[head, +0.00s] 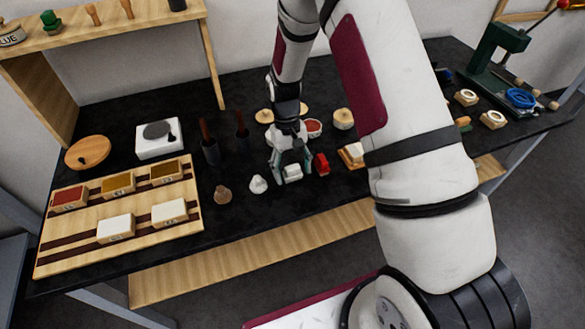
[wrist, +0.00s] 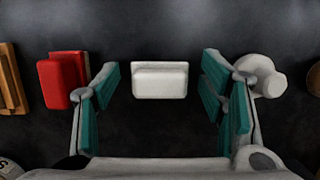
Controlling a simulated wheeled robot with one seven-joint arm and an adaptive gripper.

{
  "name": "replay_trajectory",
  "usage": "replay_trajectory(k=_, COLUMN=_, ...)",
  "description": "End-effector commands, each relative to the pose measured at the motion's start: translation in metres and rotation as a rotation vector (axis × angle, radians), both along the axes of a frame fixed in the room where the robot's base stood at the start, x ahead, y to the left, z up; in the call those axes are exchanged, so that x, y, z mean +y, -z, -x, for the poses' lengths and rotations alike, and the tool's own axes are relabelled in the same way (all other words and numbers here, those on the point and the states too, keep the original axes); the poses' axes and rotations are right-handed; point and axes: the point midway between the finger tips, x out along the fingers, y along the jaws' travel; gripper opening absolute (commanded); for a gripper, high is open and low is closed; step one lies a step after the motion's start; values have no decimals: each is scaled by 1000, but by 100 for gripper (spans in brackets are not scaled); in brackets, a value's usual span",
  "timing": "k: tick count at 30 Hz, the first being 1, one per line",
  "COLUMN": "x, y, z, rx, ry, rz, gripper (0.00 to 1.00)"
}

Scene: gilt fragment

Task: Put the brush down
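My gripper (head: 291,170) is low over the black table, with its fingers spread apart. In the wrist view, a small white block (wrist: 160,80) lies between and just beyond the teal finger pads, with a clear gap on each side. The same white block (head: 292,172) shows between the fingertips in the head view. No brush shows in my gripper. Two dark upright holders (head: 211,150) with brown sticks stand behind and left of my gripper; I cannot tell whether the sticks are brushes.
A red block (wrist: 62,80) and a white knob-shaped piece (wrist: 262,75) lie close on either side of my fingers. A brown knob-shaped piece (head: 222,194) stands nearby. A wooden board (head: 75,235) with several small blocks and a white scale (head: 159,149) are at left.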

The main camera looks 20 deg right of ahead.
Motion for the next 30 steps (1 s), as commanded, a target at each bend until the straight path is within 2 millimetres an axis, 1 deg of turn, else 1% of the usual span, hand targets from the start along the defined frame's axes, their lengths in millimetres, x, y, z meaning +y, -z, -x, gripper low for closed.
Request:
replay_trajectory(k=5, x=0, y=-1, z=0, rx=0, ry=0, rz=0, gripper=64)
replay_trajectory(k=8, x=0, y=-8, z=-2, rx=-3, ry=0, rz=0, gripper=64)
replay_trajectory(k=11, x=0, y=-21, z=-7, rx=-5, ry=0, rz=0, gripper=64)
replay_trajectory(k=21, x=0, y=-87, z=-26, rx=-5, ry=0, rz=0, gripper=64)
replay_trajectory(k=24, x=0, y=-101, z=-29, rx=-3, ry=0, rz=0, gripper=64)
replay_trajectory(k=30, x=-1, y=-118, z=-32, rx=-4, ry=0, rz=0, gripper=64)
